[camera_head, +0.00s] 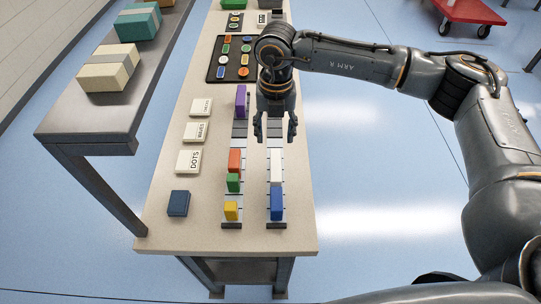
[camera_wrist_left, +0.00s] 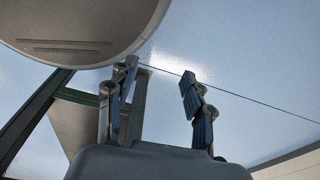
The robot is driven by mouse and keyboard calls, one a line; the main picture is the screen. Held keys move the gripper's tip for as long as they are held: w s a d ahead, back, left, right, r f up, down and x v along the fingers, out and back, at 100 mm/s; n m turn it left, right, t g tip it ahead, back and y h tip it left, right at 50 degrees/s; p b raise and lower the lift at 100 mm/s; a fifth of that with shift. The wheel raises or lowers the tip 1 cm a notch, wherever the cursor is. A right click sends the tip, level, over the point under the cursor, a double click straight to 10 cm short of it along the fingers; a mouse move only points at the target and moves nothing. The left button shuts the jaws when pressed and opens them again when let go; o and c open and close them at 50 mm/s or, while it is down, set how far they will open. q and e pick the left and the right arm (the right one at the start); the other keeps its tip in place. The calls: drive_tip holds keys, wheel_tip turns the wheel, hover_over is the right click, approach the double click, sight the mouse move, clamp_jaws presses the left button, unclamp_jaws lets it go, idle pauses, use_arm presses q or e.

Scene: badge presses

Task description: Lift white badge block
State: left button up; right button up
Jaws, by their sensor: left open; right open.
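The white badge block (camera_head: 276,166) stands upright in the right-hand rail on the table, just behind a tall blue block (camera_head: 277,203). My right gripper (camera_head: 275,138) is open and empty. It points down, a little beyond the white block in the picture; its exact height above the rail is hard to tell. My left gripper (camera_wrist_left: 160,100) shows only in the left wrist view. It is open and empty, with the floor and table legs beyond its fingers.
The left-hand rail holds an orange block (camera_head: 235,160), a green block (camera_head: 233,182), a yellow block (camera_head: 231,211) and a purple block (camera_head: 241,101). White cards, one reading DOTS (camera_head: 189,161), and a dark blue block (camera_head: 179,203) lie left. A dark badge tray (camera_head: 215,72) lies farther back. A grey shelf (camera_head: 120,105) stands left.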

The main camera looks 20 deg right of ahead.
sight(276, 164)
drive_tip(key=f, duration=0.2)
drive_tip(key=f+p, duration=0.1)
drive_tip(key=f, duration=0.1)
drive_tip(key=s+f+p, duration=0.1)
drive_tip(key=f, duration=0.1)
drive_tip(key=shift+s+f, duration=0.1)
drive_tip(key=shift+f, duration=0.25)
wheel_tip(276, 164, down, 3)
drive_tip(key=shift+f+p, duration=0.1)
drive_tip(key=shift+p, duration=0.8)
wheel_tip(276, 164, down, 2)
drive_tip(key=shift+f+p, duration=0.15)
drive_tip(key=shift+p, duration=0.2)
drive_tip(key=shift+f, duration=0.5)
drive_tip(key=shift+c, duration=0.2)
use_arm(q)
drive_tip(key=s+r, duration=0.3)
drive_tip(key=r, duration=0.1)
drive_tip(key=shift+s+a+r, duration=0.1)
drive_tip(key=shift+s+r, duration=0.15)
drive_tip(key=shift+s, duration=0.15)
use_arm(e)
clamp_jaws()
